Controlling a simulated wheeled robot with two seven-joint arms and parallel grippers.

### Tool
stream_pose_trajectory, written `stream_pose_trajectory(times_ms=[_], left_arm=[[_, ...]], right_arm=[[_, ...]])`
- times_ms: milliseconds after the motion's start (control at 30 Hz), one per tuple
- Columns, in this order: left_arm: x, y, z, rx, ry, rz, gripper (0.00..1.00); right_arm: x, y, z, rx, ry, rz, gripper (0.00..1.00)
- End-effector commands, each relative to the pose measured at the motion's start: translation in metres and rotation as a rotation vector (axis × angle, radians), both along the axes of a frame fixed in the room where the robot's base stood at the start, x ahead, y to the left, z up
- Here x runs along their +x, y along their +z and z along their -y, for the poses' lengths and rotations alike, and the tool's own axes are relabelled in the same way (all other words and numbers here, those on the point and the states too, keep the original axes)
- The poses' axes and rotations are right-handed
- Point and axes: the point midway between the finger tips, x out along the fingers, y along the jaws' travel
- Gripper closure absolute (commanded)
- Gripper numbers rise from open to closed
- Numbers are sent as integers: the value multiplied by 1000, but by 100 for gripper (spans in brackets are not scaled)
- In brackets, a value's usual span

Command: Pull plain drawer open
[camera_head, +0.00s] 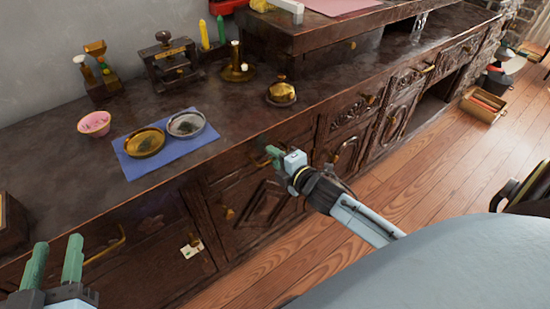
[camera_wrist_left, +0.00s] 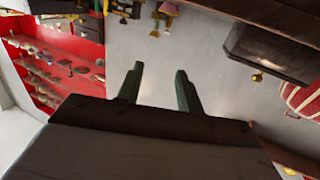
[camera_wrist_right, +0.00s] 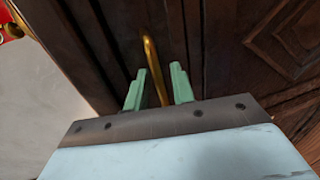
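My right gripper (camera_head: 274,155) is at a plain dark wood drawer front (camera_head: 235,165) just below the counter edge. In the right wrist view a gold bar handle (camera_wrist_right: 153,66) runs between the green fingertips of this gripper (camera_wrist_right: 160,85). The fingers stand apart, with visible gaps beside the handle; whether either touches it I cannot tell. In the head view the arm hides part of the drawer front. The front looks flush with the cabinet. My left gripper (camera_head: 54,262) is open and empty at the lower left, and its spread fingers show in the left wrist view (camera_wrist_left: 158,88).
On the counter are a blue cloth (camera_head: 165,158) with two round dishes, a pink bowl (camera_head: 94,123) and a brass lidded pot (camera_head: 282,93). Another gold handle (camera_head: 105,246) is on the left cabinet front. Open wooden floor (camera_head: 445,185) lies in front.

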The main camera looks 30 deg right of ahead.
Motion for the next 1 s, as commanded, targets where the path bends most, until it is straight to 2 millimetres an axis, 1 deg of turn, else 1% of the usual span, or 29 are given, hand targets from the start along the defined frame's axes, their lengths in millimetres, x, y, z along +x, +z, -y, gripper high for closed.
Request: stream_pose_trajectory(times_ms=[233, 400, 433, 867, 1000], left_arm=[[0, 1, 0, -1, 0, 4, 64], [0, 1, 0, -1, 0, 3, 64], [0, 1, 0, -1, 0, 3, 64], [0, 0, 0, 2, 0, -9, 64], [-2, -17, -5, 32, 9, -110, 64]], right_arm=[[0, 0, 0, 0, 0, 0, 75], [0, 0, 0, 0, 0, 0, 98], [0, 0, 0, 0, 0, 0, 100], [-1, 0, -2, 0, 4, -1, 100], [-6, 1, -7, 0, 16, -2, 100]])
